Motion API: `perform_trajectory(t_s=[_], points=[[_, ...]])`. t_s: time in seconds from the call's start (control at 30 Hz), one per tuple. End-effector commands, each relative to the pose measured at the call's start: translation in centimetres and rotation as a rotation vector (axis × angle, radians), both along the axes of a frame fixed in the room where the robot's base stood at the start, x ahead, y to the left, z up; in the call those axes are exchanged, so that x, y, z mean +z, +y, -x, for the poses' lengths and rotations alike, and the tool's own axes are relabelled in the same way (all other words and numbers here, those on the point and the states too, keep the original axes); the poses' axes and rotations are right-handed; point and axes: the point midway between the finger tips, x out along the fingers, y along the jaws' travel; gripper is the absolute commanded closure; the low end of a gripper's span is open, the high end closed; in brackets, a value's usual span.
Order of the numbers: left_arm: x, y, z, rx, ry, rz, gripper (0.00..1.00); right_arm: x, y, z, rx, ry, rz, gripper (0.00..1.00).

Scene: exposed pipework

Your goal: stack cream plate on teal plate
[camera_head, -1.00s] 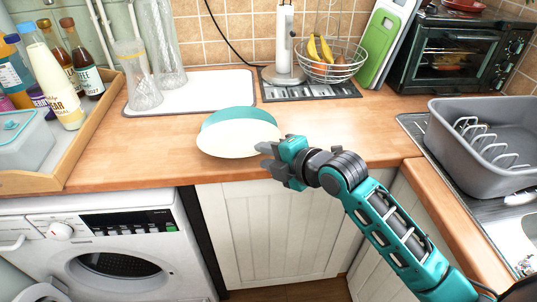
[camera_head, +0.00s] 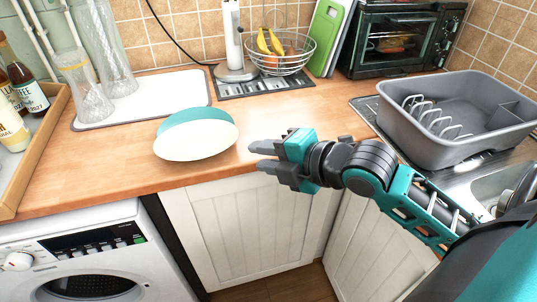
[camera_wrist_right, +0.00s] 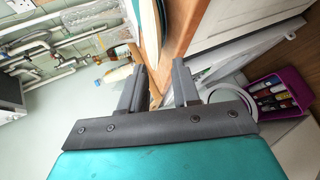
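The cream plate (camera_head: 195,144) lies on the counter near its front edge, over the front part of the teal plate (camera_head: 192,118). A teal crescent shows behind it, so the cream plate is on the teal one but looks off-centre or tilted; its exact seating is unclear. My right gripper (camera_head: 256,156) is right of the plates, apart from them, open and empty. In the right wrist view its two fingers (camera_wrist_right: 160,70) stand apart with nothing between them, and the teal plate's edge (camera_wrist_right: 158,14) shows beyond. My left gripper is not in view.
A white mat (camera_head: 150,98) with glass vases is behind left, a bottle tray (camera_head: 55,125) at the left. A fruit basket (camera_head: 282,52) stands behind, a grey dish rack (camera_head: 455,115) at the right. The counter between plates and rack is clear.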

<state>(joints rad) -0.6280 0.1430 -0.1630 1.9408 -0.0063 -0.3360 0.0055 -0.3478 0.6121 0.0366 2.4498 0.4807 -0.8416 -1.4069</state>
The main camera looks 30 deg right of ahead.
Motion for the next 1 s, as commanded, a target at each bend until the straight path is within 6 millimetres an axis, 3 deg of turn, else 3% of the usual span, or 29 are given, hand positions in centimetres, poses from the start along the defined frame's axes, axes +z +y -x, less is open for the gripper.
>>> perform_trajectory(t_s=[0.13,0.27,0.37,0.5,0.7,0.83,1.0], points=[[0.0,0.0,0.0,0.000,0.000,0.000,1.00,-0.3,-0.2,0.5,-0.018,0.014,-0.027,0.69],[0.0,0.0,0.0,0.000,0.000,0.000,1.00,-3.3,-0.7,0.4,-0.139,0.086,-0.195,0.69],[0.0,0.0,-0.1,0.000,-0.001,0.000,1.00,-7.8,-0.8,0.8,-0.302,0.178,-0.417,0.69],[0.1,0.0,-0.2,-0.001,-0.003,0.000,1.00,-14.7,0.2,2.7,-0.545,0.309,-0.756,0.69],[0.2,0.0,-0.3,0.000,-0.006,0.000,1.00,-21.7,3.1,6.5,-0.793,0.442,-1.115,0.69],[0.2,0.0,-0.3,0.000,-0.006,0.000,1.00,-23.6,4.5,8.0,-0.868,0.486,-1.234,0.69],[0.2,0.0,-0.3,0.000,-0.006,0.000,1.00,-24.1,5.0,8.4,-0.891,0.498,-1.275,0.69]])
